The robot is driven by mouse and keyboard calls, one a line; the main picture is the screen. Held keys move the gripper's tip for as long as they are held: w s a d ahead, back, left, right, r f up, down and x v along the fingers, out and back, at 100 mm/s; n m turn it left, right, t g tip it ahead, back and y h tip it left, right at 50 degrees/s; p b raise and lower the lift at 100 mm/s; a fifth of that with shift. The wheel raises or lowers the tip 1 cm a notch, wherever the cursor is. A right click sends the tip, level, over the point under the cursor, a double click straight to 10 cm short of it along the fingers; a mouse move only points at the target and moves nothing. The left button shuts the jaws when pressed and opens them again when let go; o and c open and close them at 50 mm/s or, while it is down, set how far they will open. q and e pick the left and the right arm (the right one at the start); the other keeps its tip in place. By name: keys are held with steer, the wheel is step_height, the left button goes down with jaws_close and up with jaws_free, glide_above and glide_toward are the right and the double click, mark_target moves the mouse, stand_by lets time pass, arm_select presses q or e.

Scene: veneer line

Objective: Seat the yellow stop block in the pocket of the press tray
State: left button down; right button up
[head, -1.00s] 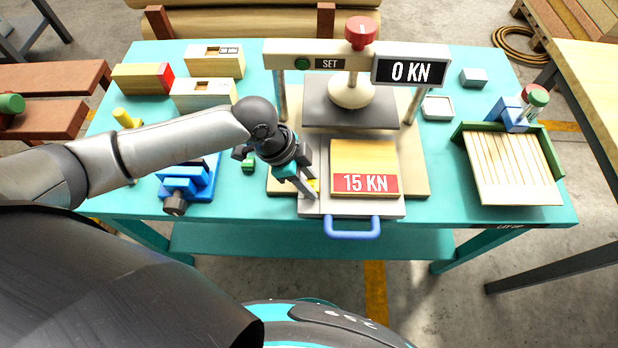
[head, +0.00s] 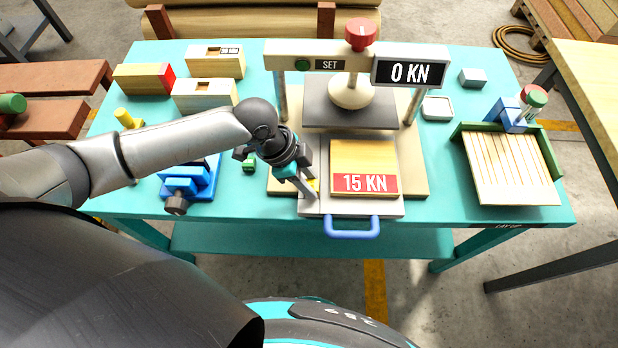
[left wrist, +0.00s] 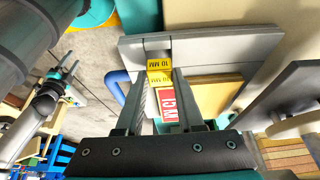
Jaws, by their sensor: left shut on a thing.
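The yellow stop block (head: 314,185) is mostly hidden by my left gripper (head: 308,190) in the head view. In the left wrist view the block (left wrist: 159,70), marked 10 MM, sits between the two fingers of my left gripper (left wrist: 161,84), which is shut on it. The block is at the left side of the grey press tray (head: 370,207), beside the wooden panel with the red 15 KN label (head: 365,160). A grey notch in the tray (left wrist: 210,45) shows next to the block. I cannot tell whether the block is down in the pocket.
The press's display (head: 410,72) reads 0 KN above the tray. The tray's blue handle (head: 352,232) juts past the table front. A blue clamp-like fixture (head: 188,183) and a small green piece (head: 249,164) lie left of the tray. A slatted rack (head: 510,168) stands right.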

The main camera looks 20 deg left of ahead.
arm_select(q)
steer(key=shift+p, duration=0.7)
stand_by(0.6)
steer(key=shift+f+b, duration=0.55)
steer(key=shift+f, duration=0.25)
steer(key=shift+c, duration=2.2)
jaws_free()
steer(key=p+v, duration=0.2)
steer(key=v, duration=1.3)
steer(key=shift+s, duration=0.1)
